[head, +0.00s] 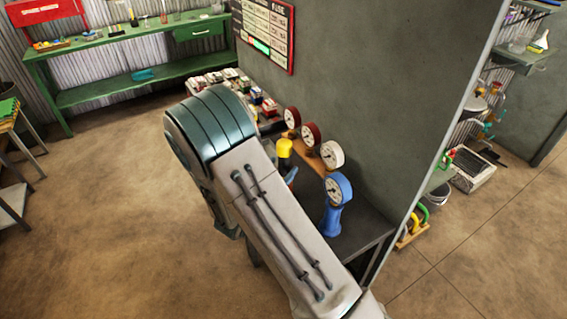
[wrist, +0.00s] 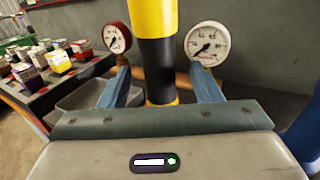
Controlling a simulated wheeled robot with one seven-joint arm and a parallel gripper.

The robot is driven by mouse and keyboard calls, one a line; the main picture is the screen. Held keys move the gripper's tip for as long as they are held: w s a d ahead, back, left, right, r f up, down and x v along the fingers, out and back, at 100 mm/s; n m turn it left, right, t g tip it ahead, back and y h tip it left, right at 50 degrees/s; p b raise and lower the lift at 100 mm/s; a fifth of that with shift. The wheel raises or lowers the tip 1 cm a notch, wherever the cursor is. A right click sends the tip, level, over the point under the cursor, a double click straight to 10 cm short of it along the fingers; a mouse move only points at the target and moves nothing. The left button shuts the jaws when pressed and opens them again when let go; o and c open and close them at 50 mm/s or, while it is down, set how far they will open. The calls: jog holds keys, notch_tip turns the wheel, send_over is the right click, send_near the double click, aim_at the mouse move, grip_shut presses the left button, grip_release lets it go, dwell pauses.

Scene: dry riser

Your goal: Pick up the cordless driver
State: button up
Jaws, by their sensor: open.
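The cordless driver (wrist: 157,55) appears to be the upright yellow and black thing in the middle of the wrist view, with a thin yellow band near its foot. Its top is cut off there. In the head view its yellow upper part (head: 284,148) shows just past my arm, which hides its lower part. My gripper (wrist: 161,78) is open, its two blue fingers on either side of the driver's black lower part. Gaps show between the driver and both fingers. In the head view my arm hides most of the gripper.
Gauges with red (head: 292,118) and white (head: 332,154) rims stand behind the driver by the grey wall. A blue gauge (head: 336,200) stands at right on the dark bench (head: 362,232). Several small tins (wrist: 60,61) sit to the left. A grey tray (wrist: 75,98) lies beside the left finger.

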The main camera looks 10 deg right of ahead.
jog(key=shift+x, duration=1.2)
jog(key=c, duration=1.1)
jog(key=shift+r, duration=0.15)
